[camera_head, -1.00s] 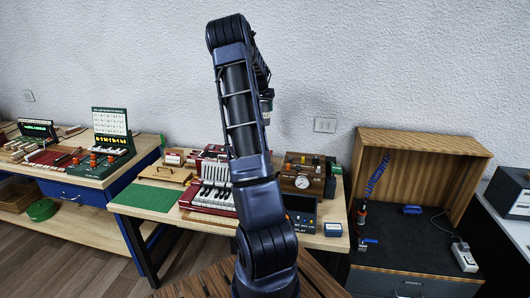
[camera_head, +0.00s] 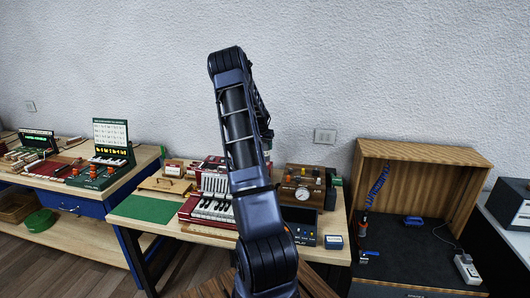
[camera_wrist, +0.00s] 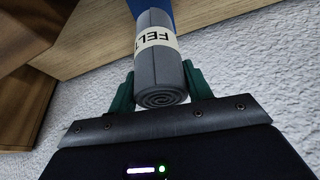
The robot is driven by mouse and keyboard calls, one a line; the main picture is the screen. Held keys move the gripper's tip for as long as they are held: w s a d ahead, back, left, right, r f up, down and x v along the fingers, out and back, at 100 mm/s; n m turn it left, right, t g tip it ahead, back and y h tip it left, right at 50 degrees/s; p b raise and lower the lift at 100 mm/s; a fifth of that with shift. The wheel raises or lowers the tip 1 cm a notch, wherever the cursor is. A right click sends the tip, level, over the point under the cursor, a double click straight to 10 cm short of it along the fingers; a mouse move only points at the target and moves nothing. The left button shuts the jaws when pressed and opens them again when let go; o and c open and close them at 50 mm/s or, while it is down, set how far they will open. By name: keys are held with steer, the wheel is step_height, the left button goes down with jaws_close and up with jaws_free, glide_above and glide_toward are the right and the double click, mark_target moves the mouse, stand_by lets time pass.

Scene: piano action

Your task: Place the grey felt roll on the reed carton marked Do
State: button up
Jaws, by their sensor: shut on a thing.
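The grey felt roll (camera_wrist: 160,78) is in the wrist view, with a cream label band lettered FELT around it and its spiral end facing the camera. My gripper (camera_wrist: 158,90) is shut on it, one green finger on each side. In the head view my arm hides both gripper and roll. Two small boxes could be the reed carton: a red-and-white one (camera_head: 173,168) at the back left of the middle bench and a blue-and-white one (camera_head: 333,242) at its front right. Their marks are too small to read.
The middle bench also bears a green mat (camera_head: 143,209), a red accordion (camera_head: 212,207) and a wooden box with a gauge (camera_head: 303,186). An open wooden cabinet (camera_head: 423,155) stands to the right. A second bench (camera_head: 143,165) is at left.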

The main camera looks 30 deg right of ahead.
steer(key=shift+f, duration=1.8)
steer(key=shift+f, duration=0.15)
steer(key=o, duration=1)
